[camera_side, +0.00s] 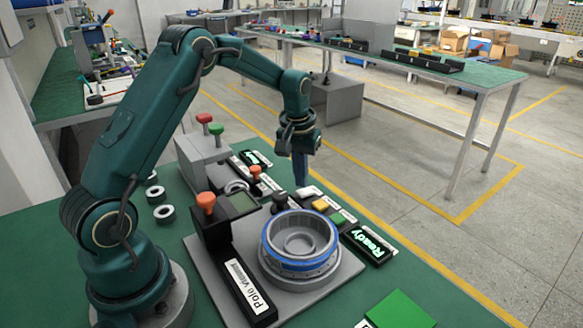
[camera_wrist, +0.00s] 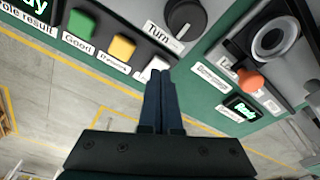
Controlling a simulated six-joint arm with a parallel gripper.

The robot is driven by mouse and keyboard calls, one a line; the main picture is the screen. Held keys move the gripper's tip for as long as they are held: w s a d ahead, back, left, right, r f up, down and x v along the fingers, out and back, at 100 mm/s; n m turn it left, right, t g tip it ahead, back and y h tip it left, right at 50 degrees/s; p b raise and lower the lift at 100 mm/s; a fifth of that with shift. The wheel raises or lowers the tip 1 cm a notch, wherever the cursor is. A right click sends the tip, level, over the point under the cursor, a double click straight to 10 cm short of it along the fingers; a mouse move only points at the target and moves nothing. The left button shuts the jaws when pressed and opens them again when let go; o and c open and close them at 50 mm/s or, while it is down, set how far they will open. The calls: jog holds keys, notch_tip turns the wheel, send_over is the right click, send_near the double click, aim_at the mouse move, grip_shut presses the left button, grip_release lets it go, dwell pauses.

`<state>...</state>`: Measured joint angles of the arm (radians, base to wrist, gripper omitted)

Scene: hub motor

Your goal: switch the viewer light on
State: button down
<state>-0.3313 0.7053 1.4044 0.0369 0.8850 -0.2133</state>
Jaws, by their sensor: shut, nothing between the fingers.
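My gripper (camera_side: 301,183) is shut and empty, pointing down just behind the row of buttons; its fingertips also show in the wrist view (camera_wrist: 160,75). The pole viewer (camera_side: 245,285) carries a readable label and stands left of the round hub motor part (camera_side: 299,245). No lit viewer lamp can be made out.
A yellow button (camera_wrist: 122,47) and a green button (camera_wrist: 82,27) line up beside the white one. A black turn knob (camera_wrist: 185,18) is close by. Another orange knob (camera_wrist: 249,80) stands to the right. Red and green knobs top a grey box (camera_side: 203,155) behind.

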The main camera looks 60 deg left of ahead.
jog(key=shift+f, duration=0.95)
dwell(0.8)
jog(key=shift+r, duration=3.55)
notch_tip(320, 180, up, 7)
jog(key=m+t, duration=0.1)
jog(key=t, duration=0.1)
send_over(301, 193)
jog(key=s+d, duration=0.1)
jog(key=d, duration=0.3)
jog(key=s+d+r+m+t, duration=0.1)
jog(key=s+d+r, duration=0.3)
jog(key=s+r, duration=0.15)
jog(key=s+d+f+m, duration=0.2)
jog(key=s+f, duration=0.1)
jog(key=s, duration=0.4)
jog(key=s+d+f+m+t, duration=0.1)
jog(key=s+d+f+m, duration=0.1)
jog(key=s, duration=0.5)
jog(key=shift+d+f+h, duration=0.4)
jog(key=shift+f, duration=0.15)
